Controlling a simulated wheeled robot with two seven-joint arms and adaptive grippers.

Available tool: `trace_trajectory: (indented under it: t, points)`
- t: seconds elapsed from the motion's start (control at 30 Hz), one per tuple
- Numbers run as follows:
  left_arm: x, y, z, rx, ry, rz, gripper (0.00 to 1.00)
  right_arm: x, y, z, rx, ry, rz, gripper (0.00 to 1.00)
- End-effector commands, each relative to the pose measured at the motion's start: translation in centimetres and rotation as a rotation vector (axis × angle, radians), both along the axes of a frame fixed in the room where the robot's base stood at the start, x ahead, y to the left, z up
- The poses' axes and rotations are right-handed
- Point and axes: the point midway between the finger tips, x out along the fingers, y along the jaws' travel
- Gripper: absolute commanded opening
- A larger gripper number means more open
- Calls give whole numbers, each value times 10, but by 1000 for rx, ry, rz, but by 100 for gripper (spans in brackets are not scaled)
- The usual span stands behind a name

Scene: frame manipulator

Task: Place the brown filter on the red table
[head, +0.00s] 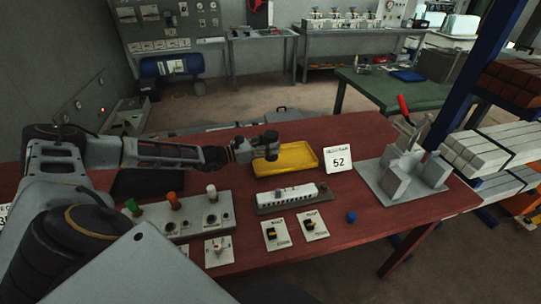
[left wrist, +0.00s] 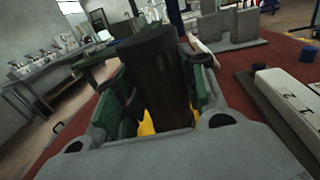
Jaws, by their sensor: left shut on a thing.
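The brown filter (left wrist: 158,70) is a dark brown cylinder standing between the green-padded fingers of my left gripper (left wrist: 160,105) in the left wrist view. In the head view, my left gripper (head: 262,146) is at the left end of the yellow tray (head: 297,159), with the dark filter (head: 270,136) in its jaws. The left gripper is shut on the filter. The gripper hides part of the tray, and I cannot tell whether the filter touches it. The red table (head: 365,220) spans the middle of the head view. My right gripper is out of view.
A grey fixture (head: 408,175) with a red handle is farther right. A white numbered block (head: 287,197), switch plates and a pegged panel (head: 182,217) lie in front. Bare table shows near the blue cap (head: 351,217).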

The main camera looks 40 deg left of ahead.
Motion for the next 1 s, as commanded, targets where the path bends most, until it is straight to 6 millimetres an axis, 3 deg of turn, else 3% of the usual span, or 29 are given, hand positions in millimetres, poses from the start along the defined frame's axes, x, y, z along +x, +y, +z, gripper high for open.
trace_trajectory:
  t: [0.53,0.8,1.0]
  points:
    - [0,0,-13,-1,-1,0,15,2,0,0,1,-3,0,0]
    - [0,0,-39,-1,1,0,15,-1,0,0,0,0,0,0]
    - [0,0,-47,-1,-2,0,15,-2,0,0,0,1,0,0]
